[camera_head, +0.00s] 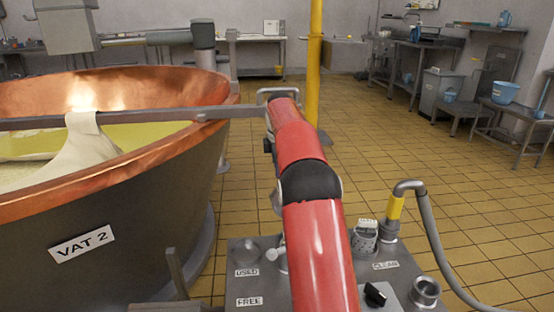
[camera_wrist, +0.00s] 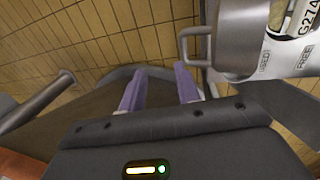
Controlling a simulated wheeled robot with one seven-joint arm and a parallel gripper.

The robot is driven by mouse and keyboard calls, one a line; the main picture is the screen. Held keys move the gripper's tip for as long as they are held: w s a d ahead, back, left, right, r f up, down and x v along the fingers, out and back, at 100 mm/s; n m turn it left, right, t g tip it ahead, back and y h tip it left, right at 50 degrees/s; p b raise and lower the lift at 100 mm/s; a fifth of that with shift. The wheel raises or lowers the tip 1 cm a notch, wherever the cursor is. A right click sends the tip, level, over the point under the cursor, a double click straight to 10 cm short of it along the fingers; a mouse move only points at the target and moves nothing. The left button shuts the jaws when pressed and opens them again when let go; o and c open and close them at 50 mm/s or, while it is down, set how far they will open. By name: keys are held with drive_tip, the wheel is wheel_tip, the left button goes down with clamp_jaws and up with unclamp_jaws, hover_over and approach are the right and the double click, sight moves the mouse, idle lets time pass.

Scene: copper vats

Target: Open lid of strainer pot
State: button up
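In the wrist view a grey metal pot-like vessel with a loop handle (camera_wrist: 238,42) stands at the upper right, beside the FREE and USED labels. It is cut off by the frame edge, and I cannot tell whether it is the strainer pot or where its lid is. My gripper (camera_wrist: 160,85) shows two purple fingers standing apart with nothing between them. The handle is just to the right of the fingers, apart from them. In the head view my red arm covers my gripper and part of the grey station (camera_head: 258,285).
A copper vat (camera_head: 125,205) marked VAT 2 fills the left, with a metal bar (camera_head: 215,113) and white cloth (camera_head: 85,145) across it. The station carries a hose (camera_head: 432,230), a black knob (camera_head: 375,295) and a small holed part (camera_head: 365,235). A yellow post (camera_head: 315,60) stands behind.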

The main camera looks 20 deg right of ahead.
drive_tip(key=shift+w+d+r, duration=0.15)
drive_tip(key=shift+w+d, duration=0.15)
drive_tip(key=shift+w, duration=0.5)
drive_tip(key=shift+w+d+r, duration=0.1)
drive_tip(key=shift+w+d, duration=0.15)
drive_tip(key=shift+w, duration=0.55)
